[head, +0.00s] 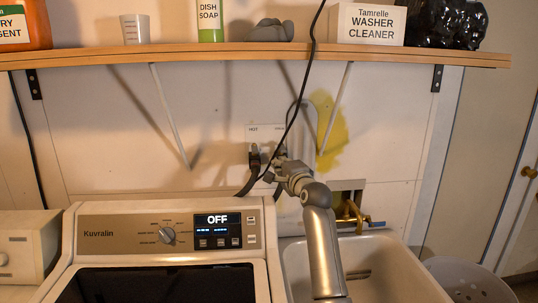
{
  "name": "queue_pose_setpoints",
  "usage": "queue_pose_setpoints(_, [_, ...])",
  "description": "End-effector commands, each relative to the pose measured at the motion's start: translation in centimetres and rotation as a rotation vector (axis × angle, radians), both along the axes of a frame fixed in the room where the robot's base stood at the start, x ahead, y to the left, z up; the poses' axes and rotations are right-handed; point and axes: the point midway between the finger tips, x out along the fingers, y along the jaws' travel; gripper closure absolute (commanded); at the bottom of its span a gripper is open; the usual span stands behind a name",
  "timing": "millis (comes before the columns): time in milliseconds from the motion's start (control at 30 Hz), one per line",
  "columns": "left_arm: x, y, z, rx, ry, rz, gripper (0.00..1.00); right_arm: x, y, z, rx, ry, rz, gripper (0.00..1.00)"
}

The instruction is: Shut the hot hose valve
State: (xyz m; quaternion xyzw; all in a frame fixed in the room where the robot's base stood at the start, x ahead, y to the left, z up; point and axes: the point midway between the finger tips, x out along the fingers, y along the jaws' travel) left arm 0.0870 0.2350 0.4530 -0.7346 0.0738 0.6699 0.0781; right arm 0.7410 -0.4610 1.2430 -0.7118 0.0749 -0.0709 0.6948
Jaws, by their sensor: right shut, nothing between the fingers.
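The washer valve box (265,129) is on the back wall below the shelf, with a small HOT label at its upper left. The hot hose valve (254,153) is a dark fitting under that label, with a dark hose curving down from it. Its handle position is too small to tell. My right gripper (279,166) is just right of the hot valve, shut and empty. It covers the right part of the box. I cannot tell whether it touches a fitting. My left gripper is not in view.
A washing machine (105,222) stands below at left, its display reading OFF. A utility sink (400,268) with a brass faucet (352,214) is at right. A wooden shelf (200,50) with bottles and boxes runs above. A black cord (313,45) hangs past the valve box.

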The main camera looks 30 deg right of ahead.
Motion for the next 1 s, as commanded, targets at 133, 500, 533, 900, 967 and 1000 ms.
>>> queue_pose_setpoints(133, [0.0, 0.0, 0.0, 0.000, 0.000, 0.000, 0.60, 0.0, -0.1, 0.1, 0.029, -0.011, 0.002, 1.00])
queue_pose_setpoints(500, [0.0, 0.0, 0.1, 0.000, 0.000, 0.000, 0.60, 0.3, -0.1, 0.2, 0.025, -0.009, 0.002, 1.00])
queue_pose_setpoints(533, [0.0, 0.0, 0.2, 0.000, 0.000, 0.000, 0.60, 0.5, -0.1, 0.2, 0.025, -0.008, 0.002, 1.00])
queue_pose_setpoints(900, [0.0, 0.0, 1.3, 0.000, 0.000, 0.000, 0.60, 4.1, -0.9, 0.2, 0.023, -0.006, 0.003, 1.00])
queue_pose_setpoints(967, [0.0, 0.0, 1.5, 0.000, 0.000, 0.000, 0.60, 4.7, -1.1, 0.3, 0.024, -0.007, 0.002, 1.00])
queue_pose_setpoints(1000, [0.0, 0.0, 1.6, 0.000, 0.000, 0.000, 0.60, 5.1, -1.2, 0.3, 0.024, -0.007, 0.001, 1.00])
